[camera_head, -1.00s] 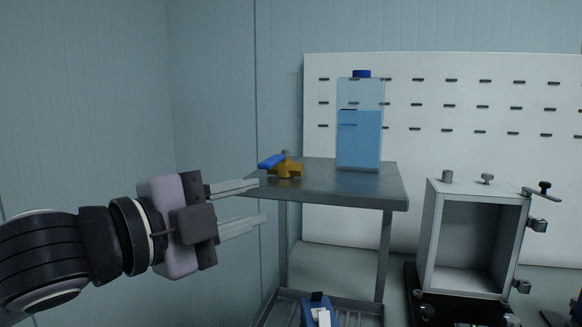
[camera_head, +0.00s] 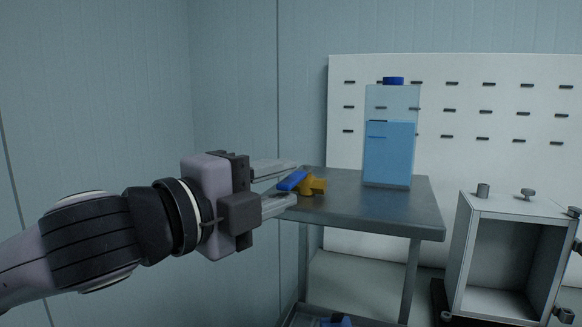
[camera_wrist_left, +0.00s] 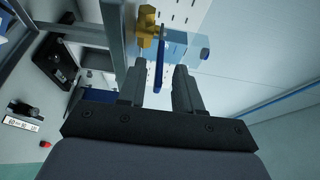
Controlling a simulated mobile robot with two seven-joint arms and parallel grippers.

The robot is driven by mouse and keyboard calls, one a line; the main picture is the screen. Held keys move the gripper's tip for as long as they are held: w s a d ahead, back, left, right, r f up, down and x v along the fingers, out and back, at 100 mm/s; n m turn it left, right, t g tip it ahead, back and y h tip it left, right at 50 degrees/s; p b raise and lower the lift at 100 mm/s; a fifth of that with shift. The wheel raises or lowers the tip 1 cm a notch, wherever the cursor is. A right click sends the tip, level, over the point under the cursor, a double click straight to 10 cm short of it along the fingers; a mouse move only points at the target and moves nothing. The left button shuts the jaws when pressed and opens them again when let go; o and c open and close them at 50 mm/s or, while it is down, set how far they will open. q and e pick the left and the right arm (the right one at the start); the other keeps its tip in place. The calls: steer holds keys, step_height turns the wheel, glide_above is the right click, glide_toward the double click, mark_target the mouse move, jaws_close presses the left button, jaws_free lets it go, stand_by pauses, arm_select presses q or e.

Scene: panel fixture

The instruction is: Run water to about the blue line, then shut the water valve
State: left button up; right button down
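The valve has a yellow body (camera_head: 314,186) and a blue lever (camera_head: 292,181), at the left edge of the metal table. A clear tank (camera_head: 392,101) with a blue cap stands behind it, holding blue water (camera_head: 389,157). The water's surface is level with a short dark mark (camera_head: 378,121); a fainter blue mark (camera_head: 376,136) shows below it. My left gripper (camera_head: 292,182) is open, its fingertips on either side of the lever. In the left wrist view the lever (camera_wrist_left: 159,62) lies between the spread fingers, nearer the left one. My right gripper is not in view.
The metal table (camera_head: 400,218) carries the valve and tank. A white slotted panel (camera_head: 470,90) stands behind. An open grey box (camera_head: 512,255) with knobs is at the lower right. Bare wall lies left of the table.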

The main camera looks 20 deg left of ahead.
mark_target(297, 177)
arm_select(q)
steer(key=shift+x, duration=1.45)
steer(key=shift+f, duration=0.1)
jaws_close()
